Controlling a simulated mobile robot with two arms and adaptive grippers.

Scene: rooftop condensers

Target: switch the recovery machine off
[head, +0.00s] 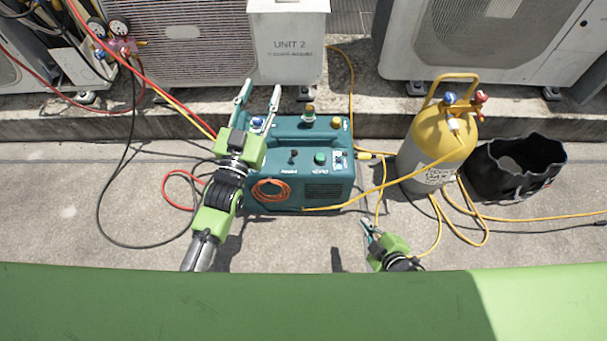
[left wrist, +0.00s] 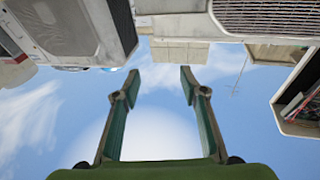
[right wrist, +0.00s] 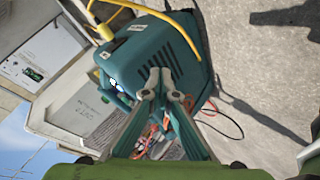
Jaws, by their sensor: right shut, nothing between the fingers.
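The teal recovery machine (head: 328,190) stands on the concrete in the middle of the head view. Its top face bears a black toggle-like switch (head: 293,156), a green knob (head: 320,157) and a small panel (head: 341,158). My left gripper (head: 260,90) is open and empty. It reaches over the machine's left end, and its wrist view shows open fingers (left wrist: 165,75) against sky. My right gripper (head: 367,224) is shut and empty, low to the right of the machine's front. In the right wrist view, its closed tips (right wrist: 160,76) overlap the machine (right wrist: 150,55); I cannot tell contact.
A yellow-topped cylinder (head: 437,145) and a black bag (head: 515,168) stand right of the machine. Yellow hoses lie between them. A gauge set (head: 118,42) with red and yellow hoses is upper left. Condenser units line the back ledge.

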